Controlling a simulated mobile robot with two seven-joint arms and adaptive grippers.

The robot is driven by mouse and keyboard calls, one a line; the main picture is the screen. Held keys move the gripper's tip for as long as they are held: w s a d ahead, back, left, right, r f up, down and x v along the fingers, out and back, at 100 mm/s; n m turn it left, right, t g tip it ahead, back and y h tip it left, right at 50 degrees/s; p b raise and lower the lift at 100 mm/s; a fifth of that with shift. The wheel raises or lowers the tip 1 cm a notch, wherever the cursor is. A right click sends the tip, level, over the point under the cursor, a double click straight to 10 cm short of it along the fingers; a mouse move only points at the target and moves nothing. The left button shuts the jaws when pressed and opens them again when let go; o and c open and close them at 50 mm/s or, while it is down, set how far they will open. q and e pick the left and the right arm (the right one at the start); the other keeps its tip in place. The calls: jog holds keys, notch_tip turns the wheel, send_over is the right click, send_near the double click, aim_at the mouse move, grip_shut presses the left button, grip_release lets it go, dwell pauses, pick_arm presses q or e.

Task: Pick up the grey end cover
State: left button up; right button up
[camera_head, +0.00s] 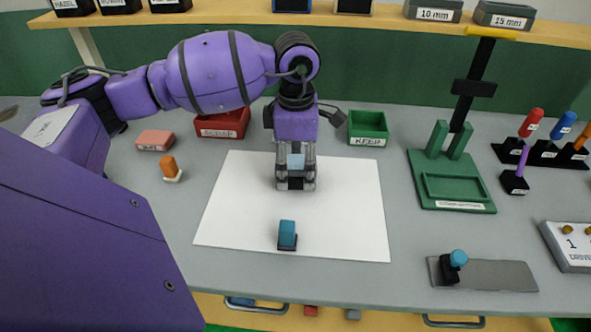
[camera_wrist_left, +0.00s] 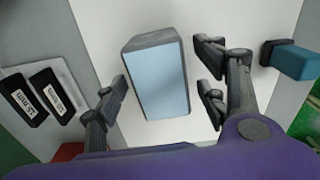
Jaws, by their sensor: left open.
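A grey block with a pale blue face (camera_wrist_left: 158,80), which looks like the grey end cover, lies between the spread fingers of my left gripper (camera_wrist_left: 163,82) in the wrist view. Gaps show between the block and the fingers on both sides. In the head view my left gripper (camera_head: 296,184) points down over the white sheet (camera_head: 345,215), with the block's pale blue face (camera_head: 296,161) partly hidden among the fingers. Whether the block touches the sheet is hard to tell. My right gripper is not in view.
A teal block on a dark base (camera_head: 288,234) stands nearer on the sheet. A red SCRAP bin (camera_head: 222,124) and green KEEP bin (camera_head: 367,128) stand behind. A green fixture (camera_head: 452,182) and a grey plate with blue knob (camera_head: 490,274) are right. The sheet's right part is clear.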

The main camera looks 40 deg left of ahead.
pick_arm(q)
jog(key=shift+f, duration=0.4)
jog(key=shift+c, duration=0.3)
jog(key=c, duration=1.3)
jog(key=shift+o, duration=0.2)
jog(key=shift+r, duration=0.1)
